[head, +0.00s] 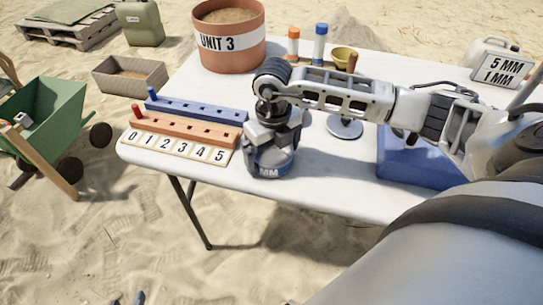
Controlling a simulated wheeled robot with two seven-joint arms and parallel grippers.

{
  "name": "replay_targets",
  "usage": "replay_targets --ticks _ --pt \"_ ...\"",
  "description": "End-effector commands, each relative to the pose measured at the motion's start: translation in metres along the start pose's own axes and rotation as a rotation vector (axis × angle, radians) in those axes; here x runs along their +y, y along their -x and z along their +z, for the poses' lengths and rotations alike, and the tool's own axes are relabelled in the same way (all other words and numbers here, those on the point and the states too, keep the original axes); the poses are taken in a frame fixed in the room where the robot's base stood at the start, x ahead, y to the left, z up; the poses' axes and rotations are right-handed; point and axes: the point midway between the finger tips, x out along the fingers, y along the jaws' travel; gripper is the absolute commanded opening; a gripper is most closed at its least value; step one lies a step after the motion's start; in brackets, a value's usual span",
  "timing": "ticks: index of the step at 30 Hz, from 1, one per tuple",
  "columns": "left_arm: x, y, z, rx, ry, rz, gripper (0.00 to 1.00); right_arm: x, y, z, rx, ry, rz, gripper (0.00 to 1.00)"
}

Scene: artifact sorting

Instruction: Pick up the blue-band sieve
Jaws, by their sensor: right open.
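The blue-band sieve (268,167) is a grey round drum with a partly visible "MM" label, upright on the white table near its front edge. My right gripper (272,138) points down at it, with the fingers open at its top. The gripper covers the sieve's upper part, so I cannot tell whether the fingers touch it. My left gripper does not show clearly; small dark shapes at the bottom edge are too cut off to identify.
A blue peg rail (197,108) and an orange one (180,131) lie left of the sieve, behind number tiles (178,147). A blue box (412,166) is to the right. A green wheelbarrow (42,112) is off the table.

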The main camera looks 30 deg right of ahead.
Motion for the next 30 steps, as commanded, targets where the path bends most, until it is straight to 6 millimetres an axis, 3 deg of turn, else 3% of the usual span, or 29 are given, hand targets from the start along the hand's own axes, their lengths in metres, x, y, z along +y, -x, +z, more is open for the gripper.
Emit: replay_targets --ticks 8,12,23,30 --pt "0.000 0.000 0.000 0.000 -0.002 0.000 0.36 0.000 -0.004 0.000 -0.001 0.001 0.000 1.00" --pt "0.000 0.000 -0.001 0.001 -0.002 0.001 0.36 0.000 -0.004 0.000 -0.001 0.001 0.000 0.66" --pt "0.000 -0.001 -0.003 0.007 -0.003 0.002 0.36 0.000 -0.001 0.001 -0.002 0.000 0.000 0.66" --pt "0.000 -0.002 -0.002 0.009 0.000 0.004 0.36 0.000 0.024 0.002 -0.007 0.001 0.001 0.66"
